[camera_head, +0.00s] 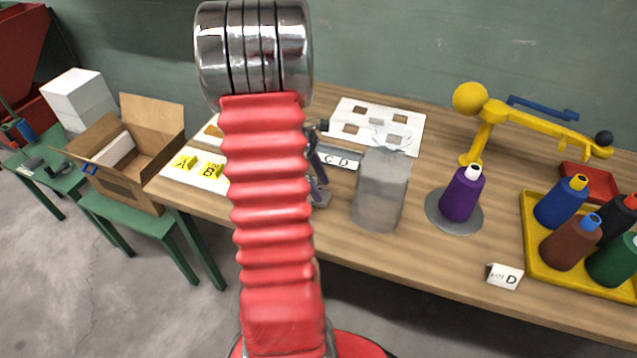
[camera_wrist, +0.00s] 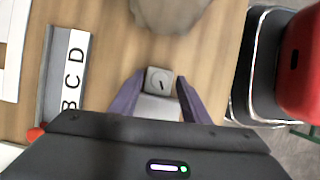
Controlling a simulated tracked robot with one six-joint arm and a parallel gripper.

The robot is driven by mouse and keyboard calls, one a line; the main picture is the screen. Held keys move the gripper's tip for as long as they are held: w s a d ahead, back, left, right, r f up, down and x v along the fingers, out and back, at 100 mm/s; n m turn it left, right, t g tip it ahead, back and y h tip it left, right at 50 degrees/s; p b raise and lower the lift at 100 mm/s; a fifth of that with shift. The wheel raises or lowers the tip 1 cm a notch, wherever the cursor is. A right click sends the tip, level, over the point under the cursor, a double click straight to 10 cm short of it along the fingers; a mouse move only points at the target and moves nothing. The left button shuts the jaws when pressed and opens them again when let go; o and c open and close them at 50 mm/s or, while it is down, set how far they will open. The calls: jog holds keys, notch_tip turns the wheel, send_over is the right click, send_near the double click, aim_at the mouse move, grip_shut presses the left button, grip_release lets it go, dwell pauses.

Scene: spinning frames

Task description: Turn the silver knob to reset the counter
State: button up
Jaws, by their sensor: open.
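My gripper (camera_wrist: 160,77) is open, with one purple finger on each side of the knob. I cannot tell whether either finger touches it. The lower part of the block is hidden by my gripper's dark body. In the head view, my purple fingers (camera_head: 318,175) show just right of my red arm, which hides much of that spot.
A grey block-like object (camera_head: 381,190) stands close right of my gripper. A lettered strip (camera_head: 340,161) and white sheet (camera_head: 377,126) lie behind. Further right are a purple bottle (camera_head: 461,196), a yellow tray (camera_head: 560,271) of bottles and a yellow jointed stand (camera_head: 487,128).

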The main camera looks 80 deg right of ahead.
jog(key=c, duration=1)
jog(key=shift+m, duration=0.4)
jog(key=m+y, duration=0.2)
jog(key=m, duration=0.2)
jog(key=shift+d, duration=0.2)
jog(key=m+t+y, duration=0.1)
jog(key=m, duration=0.3)
jog(key=shift+s+d, duration=0.1)
jog(key=shift+s, duration=0.05)
jog(key=shift+m+t, duration=0.3)
jog(key=shift+m, duration=0.1)
jog(key=o, duration=1)
